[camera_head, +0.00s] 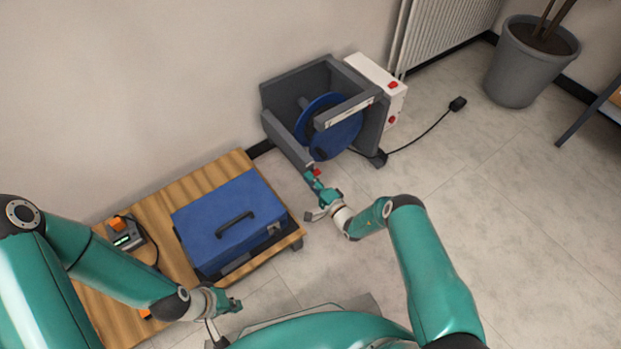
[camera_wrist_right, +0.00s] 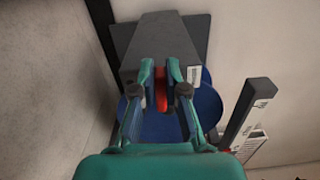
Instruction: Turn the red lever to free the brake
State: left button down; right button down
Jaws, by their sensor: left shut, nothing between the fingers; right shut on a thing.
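The red lever (camera_head: 316,172) is on the front of a grey machine frame (camera_head: 283,137) that holds a blue disc (camera_head: 335,122). In the right wrist view the lever (camera_wrist_right: 161,89) stands between the two fingers of my right gripper (camera_wrist_right: 161,77). My right gripper (camera_head: 315,178) is shut on the lever, and its fingers hide part of it. My left gripper (camera_head: 232,303) is shut and empty, low in the head view, in front of the blue case and away from the machine.
A blue case (camera_head: 225,215) sits on a wooden pallet (camera_head: 200,181) left of the machine. A device with an orange top (camera_head: 120,228) is also on the pallet. A white box with red buttons (camera_head: 377,82) adjoins the machine. A cable crosses the floor.

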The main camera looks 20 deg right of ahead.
jog(key=shift+d+f+n, duration=0.25)
jog(key=shift+d+n, duration=0.05)
jog(key=shift+d, duration=0.05)
dwell(0.3)
jog(key=c, duration=1.3)
grip_release()
jog(key=shift+o, duration=0.5)
jog(key=shift+a, duration=0.1)
jog(key=v, duration=1.2)
jog(key=shift+r, duration=0.1)
